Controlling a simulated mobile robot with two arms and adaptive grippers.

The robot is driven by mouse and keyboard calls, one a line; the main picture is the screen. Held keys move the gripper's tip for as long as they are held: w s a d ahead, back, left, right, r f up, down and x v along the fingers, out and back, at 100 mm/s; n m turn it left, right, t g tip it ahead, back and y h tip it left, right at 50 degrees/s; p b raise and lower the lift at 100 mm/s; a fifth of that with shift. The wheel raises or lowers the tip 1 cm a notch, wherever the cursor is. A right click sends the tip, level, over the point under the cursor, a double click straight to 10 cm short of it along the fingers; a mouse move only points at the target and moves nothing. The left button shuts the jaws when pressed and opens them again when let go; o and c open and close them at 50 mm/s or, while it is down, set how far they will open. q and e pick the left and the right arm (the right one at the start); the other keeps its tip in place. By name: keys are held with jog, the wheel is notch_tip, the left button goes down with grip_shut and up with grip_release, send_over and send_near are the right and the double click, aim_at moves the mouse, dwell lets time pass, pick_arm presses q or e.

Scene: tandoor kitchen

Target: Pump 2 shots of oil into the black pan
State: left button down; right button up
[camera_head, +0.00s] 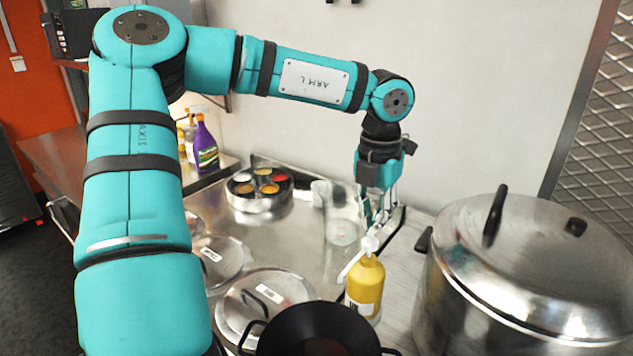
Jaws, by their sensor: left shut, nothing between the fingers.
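A yellow oil bottle (366,288) with a white pump top (369,245) stands upright on the counter, its nozzle pointing down-left toward the pan. The black pan (318,330) is at the bottom centre, partly cut off by the frame edge, with a darker brownish patch inside. My left gripper (380,222) is shut and empty, pointing down just above the pump top. I cannot tell whether its fingertips touch the pump. My right gripper is not in view.
A large lidded steel pot (470,270) stands close on the right. A round spice tin (258,203), steel lids (262,300) and a purple spray bottle (204,145) are to the left.

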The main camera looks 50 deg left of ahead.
pick_arm(q)
notch_tip(320, 180, up, 6)
jog(key=p, duration=0.2)
jog(key=shift+f+p, duration=0.2)
jog(key=shift+p, duration=0.15)
jog(key=shift+f, duration=0.1)
dwell(0.3)
